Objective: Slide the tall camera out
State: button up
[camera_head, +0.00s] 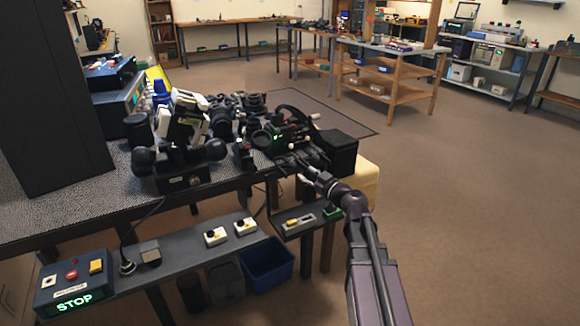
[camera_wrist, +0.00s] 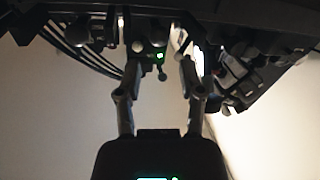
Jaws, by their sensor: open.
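Several black camera-like devices crowd the dark table (camera_head: 75,201) in the head view; I cannot tell for sure which is the tall camera. A bulky black device with a small green light (camera_head: 285,137) stands near the table's right end. A black box (camera_head: 336,152) stands to its right. My gripper (camera_head: 308,181) is at the table's front right edge, just below and in front of these devices. In the wrist view my gripper (camera_wrist: 160,64) is open, its two fingers apart, with dark equipment close beyond the tips. Nothing clearly sits between the fingers.
A white-and-black device (camera_head: 185,122) stands on the table, left of the cluster. A lower shelf holds switch boxes (camera_head: 215,237) and a STOP panel (camera_head: 73,285). A blue bin (camera_head: 267,261) sits beneath. Cables hang close left of my fingers. Open floor lies to the right.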

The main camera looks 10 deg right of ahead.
aim_at(294, 167)
jog(key=x, duration=0.7)
jog(key=shift+w+a, duration=0.1)
jog(key=shift+w, duration=0.1)
grip_shut()
